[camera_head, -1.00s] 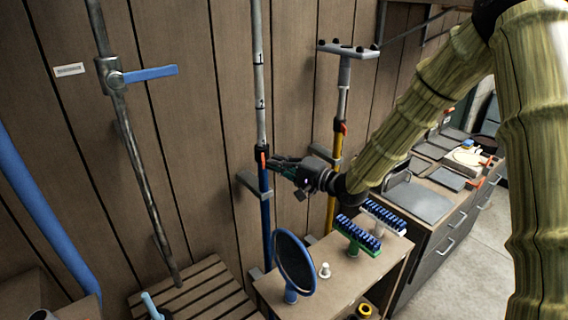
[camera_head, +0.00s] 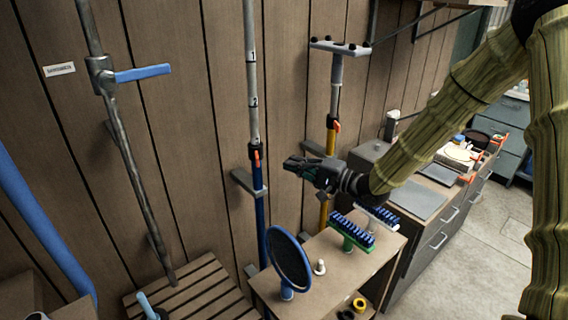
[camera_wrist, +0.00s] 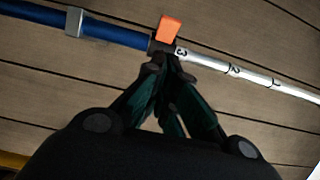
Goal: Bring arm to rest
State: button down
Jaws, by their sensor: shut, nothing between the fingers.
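My gripper (camera_head: 290,165) is in the middle of the head view, on the end of my arm, which comes in from the upper right. It is shut and empty, and its fingers point left. In the head view it lies just right of the blue and silver pole, above the small wooden shelf. In the wrist view the closed fingertips (camera_wrist: 166,62) lie just below the pole's orange clip (camera_wrist: 170,30). I cannot tell whether they touch the pole.
The blue and silver pole (camera_head: 251,80) and a yellow pole (camera_head: 325,205) stand by the plank wall. A wooden shelf (camera_head: 335,285) carries a round blue-rimmed net (camera_head: 288,262), a green brush (camera_head: 352,235) and a white piece (camera_head: 319,267). Grey drawers (camera_head: 430,245) stand right. Floor (camera_head: 480,265) is clear.

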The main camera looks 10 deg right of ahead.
jog(key=b+v, duration=0.1)
jog(key=v, duration=0.5)
jog(key=shift+s+b, duration=0.3)
jog(key=shift+s, duration=0.15)
jog(key=s+a+f+n+g+h+p, duration=0.1)
jog(key=s+f+h, duration=0.25)
jog(key=f, duration=0.55)
jog(key=s+a+f+g+h+p, duration=0.15)
jog(key=s+f, duration=0.25)
jog(key=f, duration=0.5)
jog(key=s+f+n+g+h+p, duration=0.1)
jog(key=s+f+g+h, duration=0.15)
jog(key=f, duration=0.75)
jog(key=s+f+n+g+h, duration=0.1)
jog(key=s+f, duration=0.4)
jog(key=s, duration=0.5)
jog(key=s+f+n+g+h+p, duration=0.1)
jog(key=s+f+n+g+h, duration=0.1)
jog(key=s, duration=0.8)
jog(key=s+f+n+g+h, duration=0.2)
jog(key=s+f, duration=0.5)
jog(key=s, duration=0.4)
jog(key=n+g, duration=0.1)
jog(key=g, duration=0.1)
jog(key=shift+a+f+n+g, duration=0.15)
jog(key=shift+f+n+g, duration=0.15)
jog(key=shift+n+g, duration=0.1)
